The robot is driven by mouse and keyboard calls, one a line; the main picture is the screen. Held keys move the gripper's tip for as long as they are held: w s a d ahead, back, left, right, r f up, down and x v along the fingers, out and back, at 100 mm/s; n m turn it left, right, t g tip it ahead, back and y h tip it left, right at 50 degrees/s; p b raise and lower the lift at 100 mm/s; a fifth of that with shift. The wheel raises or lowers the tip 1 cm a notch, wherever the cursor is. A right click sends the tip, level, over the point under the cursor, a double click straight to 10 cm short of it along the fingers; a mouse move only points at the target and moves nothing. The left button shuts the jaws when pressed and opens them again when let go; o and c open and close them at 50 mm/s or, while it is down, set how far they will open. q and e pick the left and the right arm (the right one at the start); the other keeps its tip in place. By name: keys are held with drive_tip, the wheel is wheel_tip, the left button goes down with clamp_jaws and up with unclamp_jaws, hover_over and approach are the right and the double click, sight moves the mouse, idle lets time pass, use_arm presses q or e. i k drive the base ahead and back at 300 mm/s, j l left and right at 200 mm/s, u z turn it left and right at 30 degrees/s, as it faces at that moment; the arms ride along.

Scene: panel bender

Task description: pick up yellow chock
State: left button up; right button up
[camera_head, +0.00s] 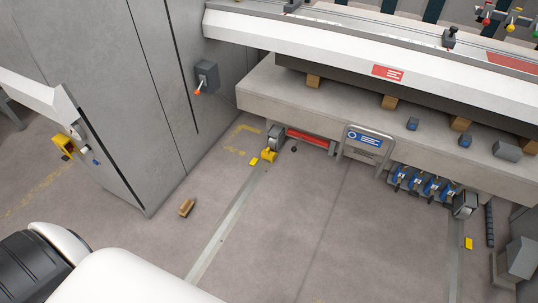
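A small yellow block (268,155), which looks like a chock, sits on the floor against a round grey part (275,138) below the left end of the machine's bed. A flatter yellow piece (253,161) lies on the floor just left of it. Another yellow piece (468,243) lies at the right, near a grey box. A yellow object (63,145) shows at the far left; its shape is partly hidden. I cannot tell for sure which is the chock. Neither gripper is in view.
A tall grey cabinet (150,100) with a red-tipped lever box (207,77) stands at left. A brown block (187,207) lies on the floor by its corner. Blue pedals (425,185) and a sign stand (365,142) are under the bed (330,105). The middle floor is clear.

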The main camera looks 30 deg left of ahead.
sight(267, 154)
drive_tip(key=i+j, duration=0.6)
drive_tip(key=i, duration=0.15)
